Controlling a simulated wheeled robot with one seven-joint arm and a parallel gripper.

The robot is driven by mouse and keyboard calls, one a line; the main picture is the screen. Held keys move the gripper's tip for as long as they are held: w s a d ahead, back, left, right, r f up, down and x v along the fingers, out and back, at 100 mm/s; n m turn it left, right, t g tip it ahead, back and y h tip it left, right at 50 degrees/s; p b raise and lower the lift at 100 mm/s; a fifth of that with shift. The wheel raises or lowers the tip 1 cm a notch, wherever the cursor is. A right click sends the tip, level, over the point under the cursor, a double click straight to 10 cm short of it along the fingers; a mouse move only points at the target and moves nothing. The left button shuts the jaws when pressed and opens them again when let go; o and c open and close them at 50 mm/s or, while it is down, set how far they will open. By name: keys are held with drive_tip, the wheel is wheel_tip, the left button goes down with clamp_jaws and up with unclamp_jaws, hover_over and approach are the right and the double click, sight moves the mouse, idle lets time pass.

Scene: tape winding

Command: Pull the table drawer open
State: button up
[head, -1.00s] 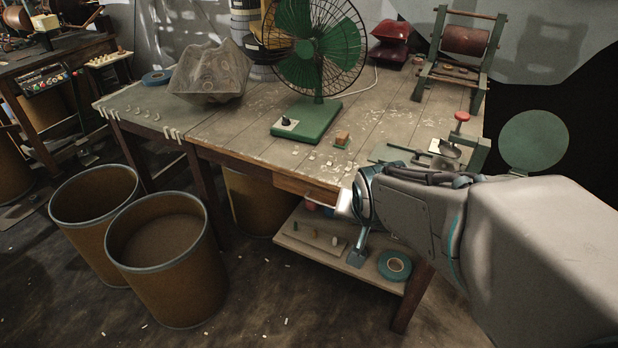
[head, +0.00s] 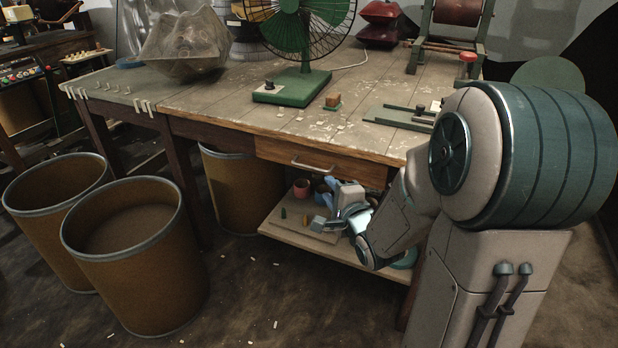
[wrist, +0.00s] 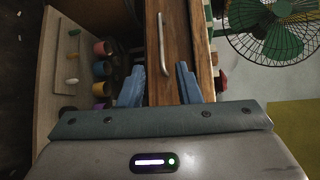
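The table drawer (head: 326,165) is a wooden front under the tabletop with a metal bar handle (head: 313,166). It looks closed. The drawer front (wrist: 171,28) and its handle (wrist: 164,44) also show in the wrist view, where the handle runs lengthwise between the finger lines. My gripper (head: 324,205) is below and a little right of the handle in the head view. In the wrist view my gripper (wrist: 160,82) has its two blue fingers apart, with nothing between them but the drawer face behind. The handle is ahead of the fingertips, and no contact shows.
A lower shelf (head: 345,250) with small cups and pegs lies under the drawer. The wooden table (head: 220,100) carries a green fan (head: 300,85). Two large brown bins (head: 140,260) stand on the floor at left. Floor in front of the drawer is open.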

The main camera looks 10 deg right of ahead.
sight(311, 168)
drive_tip(key=b+x, duration=0.4)
drive_tip(key=x, duration=0.9)
drive_tip(key=shift+w, duration=0.35)
clamp_jaws()
